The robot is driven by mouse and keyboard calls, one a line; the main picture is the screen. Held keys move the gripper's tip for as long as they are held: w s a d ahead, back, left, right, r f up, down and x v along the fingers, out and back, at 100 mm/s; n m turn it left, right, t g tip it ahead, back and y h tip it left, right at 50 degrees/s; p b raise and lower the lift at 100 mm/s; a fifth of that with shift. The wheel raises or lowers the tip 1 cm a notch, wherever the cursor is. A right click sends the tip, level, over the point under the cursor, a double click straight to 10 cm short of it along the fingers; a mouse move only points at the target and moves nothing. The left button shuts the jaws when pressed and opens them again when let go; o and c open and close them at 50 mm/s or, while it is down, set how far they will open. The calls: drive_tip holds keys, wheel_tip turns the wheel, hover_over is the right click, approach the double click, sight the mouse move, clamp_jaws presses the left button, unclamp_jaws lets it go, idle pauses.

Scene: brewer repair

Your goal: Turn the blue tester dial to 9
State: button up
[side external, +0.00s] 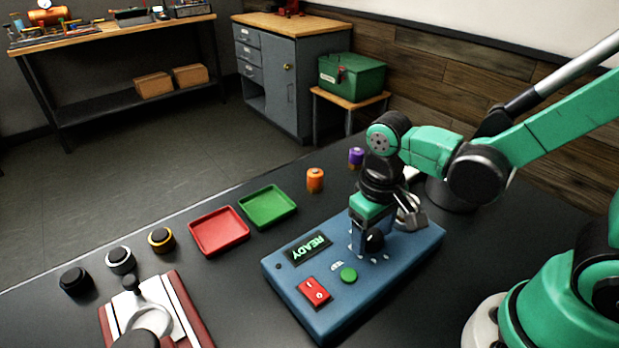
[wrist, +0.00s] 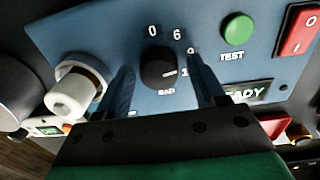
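The blue tester (side external: 335,310) lies flat on the dark table, with a lit READY display, a green button and a red switch. Its round black dial (wrist: 157,68) shows in the wrist view, with a white pointer mark aimed right, towards a partly hidden label just below the 9. The labels 0, 6 and 9 (wrist: 191,53) and the word BAD are readable around it. My gripper (wrist: 160,80) is open over the tester, one finger on each side of the dial, with visible gaps. In the side view, my gripper (side external: 370,228) partly hides the dial.
The green TEST button (wrist: 238,29) and red switch (wrist: 298,32) sit near the dial. A white cylindrical part (wrist: 72,92) stands on the other side. Red (side external: 219,230) and green (side external: 267,206) trays and an orange battery (side external: 315,180) lie beyond the tester.

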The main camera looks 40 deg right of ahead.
sight(372, 235)
drive_tip(key=shift+o, duration=0.3)
drive_tip(key=shift+a+r, duration=0.15)
drive_tip(key=shift+r, duration=2.65)
